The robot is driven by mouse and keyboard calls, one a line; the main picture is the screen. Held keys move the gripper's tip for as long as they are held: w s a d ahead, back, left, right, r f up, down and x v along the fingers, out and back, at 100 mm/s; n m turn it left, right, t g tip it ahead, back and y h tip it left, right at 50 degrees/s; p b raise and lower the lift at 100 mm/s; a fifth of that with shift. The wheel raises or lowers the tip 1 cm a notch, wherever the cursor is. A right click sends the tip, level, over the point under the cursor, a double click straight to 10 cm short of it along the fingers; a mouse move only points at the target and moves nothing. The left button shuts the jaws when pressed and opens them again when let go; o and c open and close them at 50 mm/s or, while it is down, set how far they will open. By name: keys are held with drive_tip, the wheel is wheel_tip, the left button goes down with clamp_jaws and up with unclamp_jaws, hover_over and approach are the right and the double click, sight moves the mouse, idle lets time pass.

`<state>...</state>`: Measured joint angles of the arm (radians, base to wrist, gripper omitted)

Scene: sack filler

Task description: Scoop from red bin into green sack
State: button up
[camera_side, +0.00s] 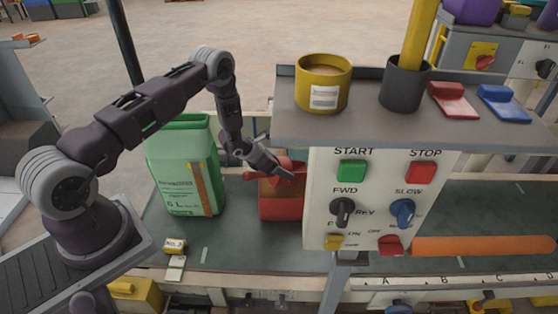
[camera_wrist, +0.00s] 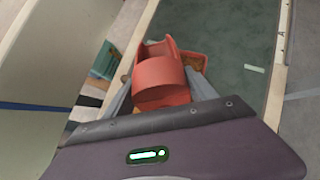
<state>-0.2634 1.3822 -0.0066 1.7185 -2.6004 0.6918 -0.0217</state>
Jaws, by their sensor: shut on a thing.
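The green sack (camera_side: 180,150) stands upright on the dark bench, left of the red bin (camera_side: 281,208). It has a white label and a brown strip up its front. My gripper (camera_side: 282,173) is over the red bin and shut on a red scoop (camera_wrist: 160,82), whose open end points away in the wrist view. In the side view the scoop is at the bin's top, partly hidden by my fingers. A corner of the bin (camera_wrist: 203,62) with brown contents shows behind the scoop. I cannot tell whether the scoop holds anything.
A control panel (camera_side: 325,205) with buttons and knobs stands close right of the bin. A grey shelf (camera_side: 375,127) above it bears a yellow tub (camera_side: 323,72) and a dark cup (camera_side: 403,88). An orange roller (camera_side: 485,246) lies at right.

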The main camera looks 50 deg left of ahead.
drive_tip(key=shift+g, duration=0.5)
drive_tip(key=f, duration=0.4)
drive_tip(key=w+f, duration=0.1)
drive_tip(key=f, duration=0.1)
drive_tip(key=shift+w+d+f, duration=0.1)
drive_tip(key=shift+d+f, duration=0.1)
clamp_jaws()
drive_tip(key=shift+s+a+t, duration=0.15)
drive_tip(key=shift+s+t, duration=0.2)
drive_tip(key=shift+t, duration=0.35)
drive_tip(key=shift+s+a+r+t+h, duration=0.2)
drive_tip(key=shift+s+r+t+h, duration=0.1)
drive_tip(key=shift+s+r+t, duration=0.6)
drive_tip(key=shift+t, duration=0.7)
drive_tip(key=shift+s+r, duration=0.2)
drive_tip(key=shift+r, duration=3.4)
